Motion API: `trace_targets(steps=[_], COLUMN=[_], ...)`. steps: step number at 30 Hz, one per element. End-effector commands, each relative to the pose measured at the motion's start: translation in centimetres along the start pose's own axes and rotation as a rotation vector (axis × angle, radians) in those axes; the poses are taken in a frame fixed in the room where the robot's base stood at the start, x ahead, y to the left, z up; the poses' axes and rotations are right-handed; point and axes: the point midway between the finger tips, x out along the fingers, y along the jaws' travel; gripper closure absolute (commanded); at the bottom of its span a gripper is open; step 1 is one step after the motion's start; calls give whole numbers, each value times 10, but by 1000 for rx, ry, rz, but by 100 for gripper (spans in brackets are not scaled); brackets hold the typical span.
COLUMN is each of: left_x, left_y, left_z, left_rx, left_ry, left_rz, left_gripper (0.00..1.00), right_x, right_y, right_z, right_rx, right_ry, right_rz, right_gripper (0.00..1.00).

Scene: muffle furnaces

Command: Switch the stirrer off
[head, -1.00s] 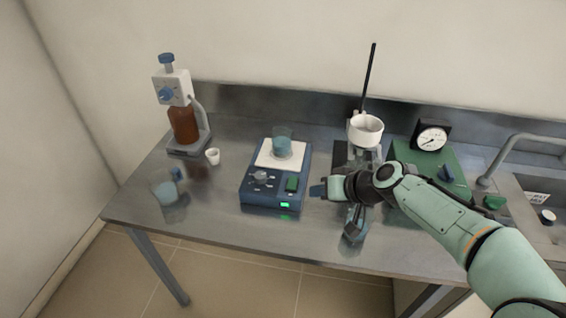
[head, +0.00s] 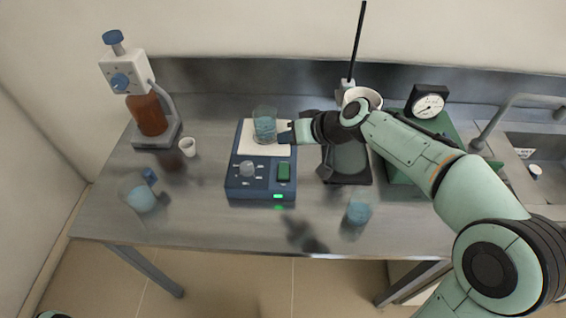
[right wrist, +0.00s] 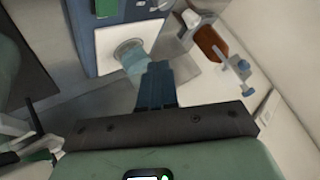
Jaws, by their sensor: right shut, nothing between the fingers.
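The stirrer (head: 240,185) is a blue box with a white top plate on the bench. Its front panel has a grey knob (head: 247,168), a green rocker switch (head: 284,173) and a lit green display (head: 278,196). A glass beaker of blue liquid (head: 264,127) stands on the plate. My right gripper (head: 285,137) is shut and empty, at the right edge of the plate, close beside the beaker. In the right wrist view its blue fingers (right wrist: 155,85) point toward the beaker (right wrist: 132,57), and the green switch (right wrist: 107,7) is at the top edge. My left gripper is not seen.
A brown bottle with a dispenser (head: 148,113) and a white cup (head: 188,147) stand to the left. A flask (head: 140,196) and a small blue beaker (head: 357,213) are near the front. A dial gauge (head: 428,101) and a sink are to the right.

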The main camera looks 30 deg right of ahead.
Motion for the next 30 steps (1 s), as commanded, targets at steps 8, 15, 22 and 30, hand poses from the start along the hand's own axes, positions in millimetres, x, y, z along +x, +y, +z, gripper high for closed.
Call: trace_targets(steps=[8,15,22,30], left_x=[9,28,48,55], left_y=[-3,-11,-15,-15], left_z=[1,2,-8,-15], left_rx=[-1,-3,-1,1], left_ry=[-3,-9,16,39], left_rz=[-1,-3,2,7], left_gripper=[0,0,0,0], right_x=[10,32,55,62], right_y=[7,23,40,45], right_z=[8,24,41,46], right_rx=[2,3,0,0], right_ry=[-2,-3,-2,-1], right_rz=[0,1,0,0], right_gripper=[100,100,100,100])
